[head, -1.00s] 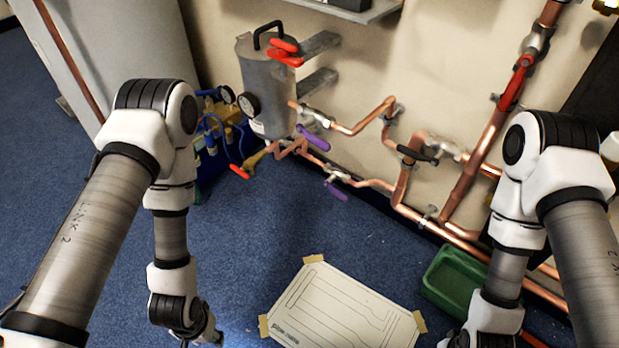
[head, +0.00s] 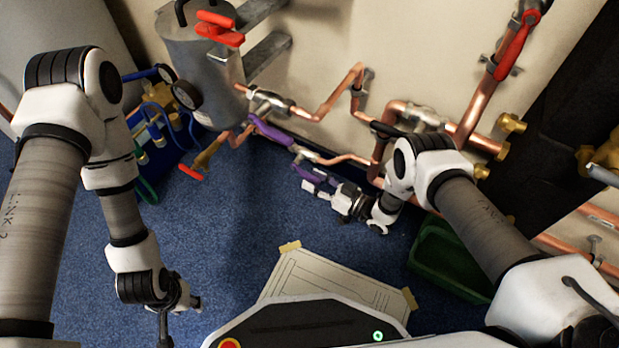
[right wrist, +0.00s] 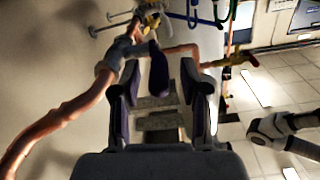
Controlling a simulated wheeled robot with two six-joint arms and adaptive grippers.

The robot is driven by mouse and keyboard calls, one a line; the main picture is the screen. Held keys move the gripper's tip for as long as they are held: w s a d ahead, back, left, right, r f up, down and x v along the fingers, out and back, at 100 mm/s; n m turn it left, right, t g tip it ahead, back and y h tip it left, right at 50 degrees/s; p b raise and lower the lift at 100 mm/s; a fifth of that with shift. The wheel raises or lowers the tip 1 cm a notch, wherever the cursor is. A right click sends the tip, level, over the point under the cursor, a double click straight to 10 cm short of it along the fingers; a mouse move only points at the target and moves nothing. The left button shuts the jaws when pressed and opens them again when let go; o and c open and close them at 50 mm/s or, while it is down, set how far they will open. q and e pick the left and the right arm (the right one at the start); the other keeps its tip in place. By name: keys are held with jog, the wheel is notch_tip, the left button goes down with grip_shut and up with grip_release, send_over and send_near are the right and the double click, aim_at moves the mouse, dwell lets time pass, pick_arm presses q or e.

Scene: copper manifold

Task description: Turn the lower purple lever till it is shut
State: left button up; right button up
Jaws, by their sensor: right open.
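The lower purple lever (head: 307,173) sits on a copper pipe low by the wall, and my right gripper (head: 318,188) is right at it from the front. In the right wrist view a purple lever (right wrist: 158,70) lies between the open fingers of my right gripper (right wrist: 160,82), with a gap on each side. Its valve body is partly behind the left finger. The upper purple lever (head: 271,131) slants above and to the left. My left gripper (head: 168,325) hangs low over the floor at left, away from the levers; its opening is unclear.
A grey tank (head: 203,65) with a red handle (head: 220,29) stands behind the levers. A red lever (head: 190,173) is at the lower left pipe. A green tray (head: 440,262) and a taped paper sheet (head: 335,281) lie on the blue floor. Copper pipes run along the wall.

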jog(key=shift+x, duration=1)
jog(key=shift+d, duration=0.1)
grip_shut()
pick_arm(q)
jog(key=shift+f, duration=0.35)
pick_arm(e)
jog(key=shift+f+b, duration=0.2)
jog(key=shift+b, duration=0.35)
pick_arm(q)
jog(key=shift+t, duration=0.4)
jog(key=shift+w+a+f+b, duration=0.1)
jog(key=shift+w+f+b, duration=0.3)
jog(key=shift+f+b, duration=1.95)
jog(key=shift+w+d+f+b, duration=0.1)
jog(key=shift+w+f+b, duration=0.25)
jog(key=shift+f+b, duration=1.95)
jog(key=shift+w+a+f+b, duration=0.1)
jog(key=shift+w+f+b, duration=0.3)
jog(key=shift+f+b, duration=1.95)
jog(key=shift+f+p, duration=0.25)
jog(key=shift+p, duration=0.05)
pick_arm(e)
jog(key=f+t+y, duration=0.2)
jog(key=t+y, duration=0.1)
jog(key=a+f+t+y, duration=0.1)
jog(key=y, duration=0.1)
jog(key=shift+w+m+t, duration=0.3)
jog(key=shift+w+t, duration=0.05)
jog(key=shift+t, duration=0.05)
